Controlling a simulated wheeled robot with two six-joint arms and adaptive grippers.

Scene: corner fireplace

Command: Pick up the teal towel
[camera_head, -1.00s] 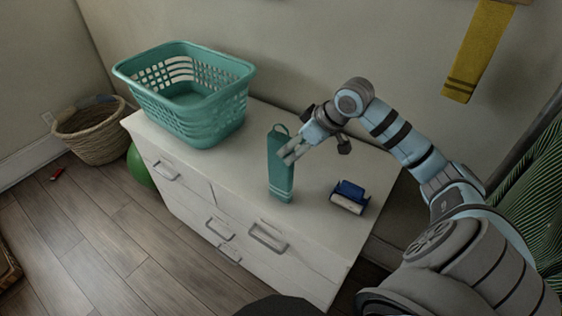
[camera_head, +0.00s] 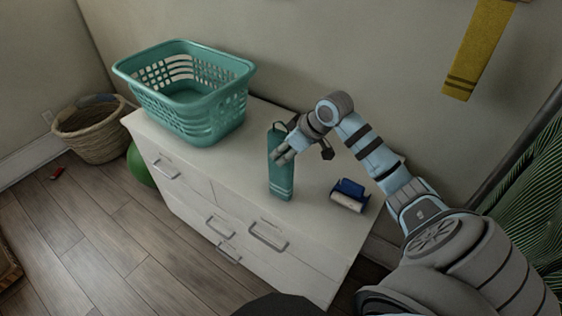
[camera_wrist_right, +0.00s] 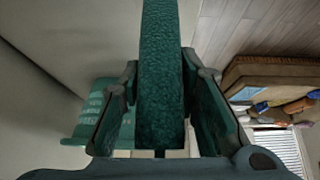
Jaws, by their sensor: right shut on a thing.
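The teal towel (camera_head: 281,178) stands upright as a narrow folded strip on the white dresser top, with a small loop at its upper end. My right gripper (camera_head: 282,153) is at the towel's upper half, its fingers on it from the right. In the right wrist view the towel (camera_wrist_right: 162,75) runs between the two fingers of my right gripper (camera_wrist_right: 160,105), which are shut on it. The towel's lower end appears to be at the dresser top; I cannot tell whether it touches. My left gripper is not in view.
A teal laundry basket (camera_head: 190,115) stands on the dresser (camera_head: 190,165) at the left. A blue and white item (camera_head: 348,196) lies right of the towel. A yellow towel (camera_head: 480,50) hangs on the wall. A wicker basket (camera_head: 90,135) and green ball (camera_head: 139,167) are on the floor.

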